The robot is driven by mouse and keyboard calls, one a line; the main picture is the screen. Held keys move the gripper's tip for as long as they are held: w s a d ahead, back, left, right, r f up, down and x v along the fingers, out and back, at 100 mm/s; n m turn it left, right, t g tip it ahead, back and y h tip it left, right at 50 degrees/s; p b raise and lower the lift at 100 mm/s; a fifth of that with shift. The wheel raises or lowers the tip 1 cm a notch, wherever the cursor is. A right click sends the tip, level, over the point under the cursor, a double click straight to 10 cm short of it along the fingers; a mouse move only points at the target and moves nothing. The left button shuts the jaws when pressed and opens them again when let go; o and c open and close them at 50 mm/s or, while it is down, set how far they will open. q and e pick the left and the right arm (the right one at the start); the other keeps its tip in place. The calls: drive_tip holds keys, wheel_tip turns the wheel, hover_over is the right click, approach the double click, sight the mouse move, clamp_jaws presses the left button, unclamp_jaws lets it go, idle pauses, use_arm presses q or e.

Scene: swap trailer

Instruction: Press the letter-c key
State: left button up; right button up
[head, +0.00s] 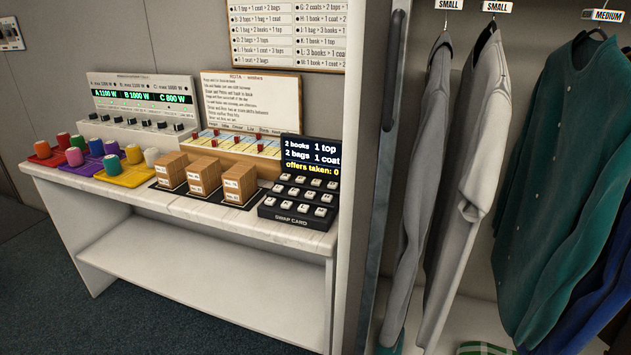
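A black keypad (291,221) marked "SWAP CARD" stands at the right end of the white counter (200,210). It carries several small pale keys (296,193) in rows. Their letters are too small to read here, so I cannot tell which one is letter c. A dark display (311,160) at the back of the keypad reads "2 books 1 top", "2 bags 1 coat" and "offers taken: 0". Neither of my grippers shows in the head view.
Three wooden blocks (204,176) stand left of the keypad, with coloured cylinders on trays (127,177) farther left. A panel with green readouts (143,95) and a rota board (251,98) stand behind. A lettered chart (289,33) hangs above. Right of a partition (353,180), clothes (560,180) hang.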

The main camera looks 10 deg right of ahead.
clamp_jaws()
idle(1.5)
